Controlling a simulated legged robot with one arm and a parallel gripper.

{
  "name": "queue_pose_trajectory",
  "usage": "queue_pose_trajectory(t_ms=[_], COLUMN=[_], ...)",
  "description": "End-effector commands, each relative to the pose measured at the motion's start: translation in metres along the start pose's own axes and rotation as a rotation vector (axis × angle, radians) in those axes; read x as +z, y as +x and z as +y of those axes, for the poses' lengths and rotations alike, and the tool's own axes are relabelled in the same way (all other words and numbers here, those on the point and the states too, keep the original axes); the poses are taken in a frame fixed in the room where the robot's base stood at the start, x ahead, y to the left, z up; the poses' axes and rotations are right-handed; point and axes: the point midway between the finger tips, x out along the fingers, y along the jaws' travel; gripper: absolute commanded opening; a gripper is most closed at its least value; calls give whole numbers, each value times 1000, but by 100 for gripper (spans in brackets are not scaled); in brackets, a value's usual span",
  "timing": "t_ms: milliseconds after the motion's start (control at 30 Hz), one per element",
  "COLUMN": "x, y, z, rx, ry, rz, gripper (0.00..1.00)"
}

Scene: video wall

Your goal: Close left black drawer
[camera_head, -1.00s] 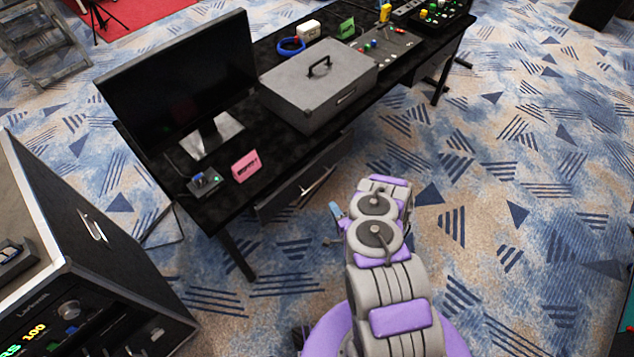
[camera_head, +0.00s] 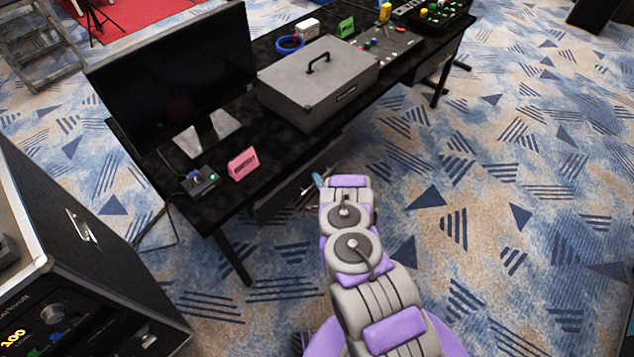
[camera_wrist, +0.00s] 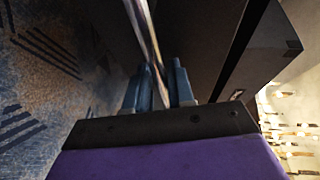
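The left black drawer (camera_head: 272,206) hangs under the left part of the black desk. My arm hides part of its front. Its metal handle (camera_wrist: 146,32) shows as a long bright bar in the wrist view, running down between my two blue fingers. My gripper (camera_head: 318,180) is at the drawer front in the head view, largely hidden behind my own wrist. In the wrist view my gripper (camera_wrist: 159,85) has one finger on each side of the bar. I cannot tell whether both fingers press on it. A dark panel edge (camera_wrist: 232,50) stands to the right of the fingers.
The black desk (camera_head: 225,205) carries a monitor (camera_head: 175,75), a grey case (camera_head: 318,85), a pink sign (camera_head: 243,164) and a small button box (camera_head: 201,181). A black flight case (camera_head: 90,245) stands at front left. The carpet on the right is clear.

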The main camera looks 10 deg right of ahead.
Motion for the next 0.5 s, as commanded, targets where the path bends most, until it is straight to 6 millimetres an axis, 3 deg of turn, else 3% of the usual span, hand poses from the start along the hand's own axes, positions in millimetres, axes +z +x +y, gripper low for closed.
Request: queue_pose_trajectory(t_ms=[333, 500], x=[0, 1], y=[4, 4], z=[-1, -1], rx=[-1, -1], ry=[-1, -2], rz=[1, 0], gripper=[23, 8])
